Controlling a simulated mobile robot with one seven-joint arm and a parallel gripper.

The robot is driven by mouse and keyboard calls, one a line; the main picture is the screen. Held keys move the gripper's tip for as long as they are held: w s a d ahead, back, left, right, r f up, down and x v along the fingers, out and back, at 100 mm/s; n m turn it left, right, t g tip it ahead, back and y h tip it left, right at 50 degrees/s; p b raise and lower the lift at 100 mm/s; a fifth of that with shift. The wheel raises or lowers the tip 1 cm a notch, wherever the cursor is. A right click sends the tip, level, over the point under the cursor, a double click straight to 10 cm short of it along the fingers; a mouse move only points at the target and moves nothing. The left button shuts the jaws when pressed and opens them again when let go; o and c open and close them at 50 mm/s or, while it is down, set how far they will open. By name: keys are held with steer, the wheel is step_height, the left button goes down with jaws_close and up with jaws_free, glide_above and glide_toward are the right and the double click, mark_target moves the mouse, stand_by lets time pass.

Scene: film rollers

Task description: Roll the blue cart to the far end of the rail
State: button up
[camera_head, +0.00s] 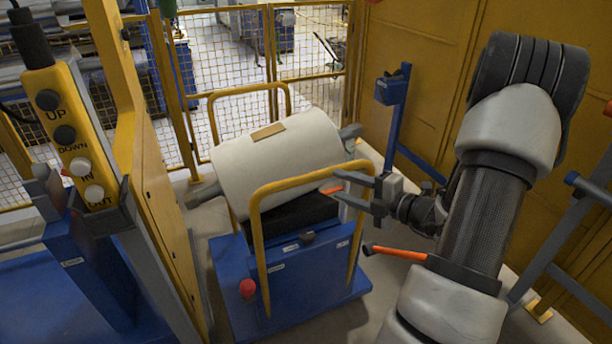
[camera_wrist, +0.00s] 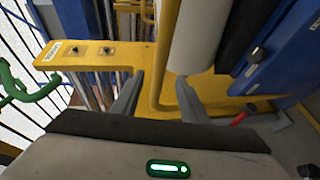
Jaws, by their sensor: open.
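The blue cart (camera_head: 325,283) stands on the floor in the middle of the head view. It has yellow hoop handles (camera_head: 262,245) and carries a large white roll (camera_head: 270,160) on a black cradle. My gripper (camera_head: 336,184) is open at the right end of the near handle. In the wrist view, my gripper (camera_wrist: 158,86) has a yellow handle post (camera_wrist: 167,45) between its spread fingers, with gaps on both sides. The white roll (camera_wrist: 201,36) and the cart's blue side (camera_wrist: 280,40) show beyond. I cannot make out the rail for certain.
A yellow button box (camera_head: 68,135) and a yellow panel (camera_head: 160,190) stand close on the left. A blue post (camera_head: 394,120) stands behind my gripper. A mesh fence (camera_head: 230,60) and a yellow wall (camera_head: 435,80) close off the back. An orange-handled bar (camera_head: 395,252) is near my arm.

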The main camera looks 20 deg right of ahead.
steer(key=b+x, duration=0.1)
steer(key=x, duration=1.2)
steer(key=shift+w+b, duration=0.2)
steer(key=shift+b, duration=0.15)
steer(key=shift+a+f, duration=0.1)
steer(key=shift+f, duration=0.05)
steer(key=shift+c, duration=0.4)
jaws_close()
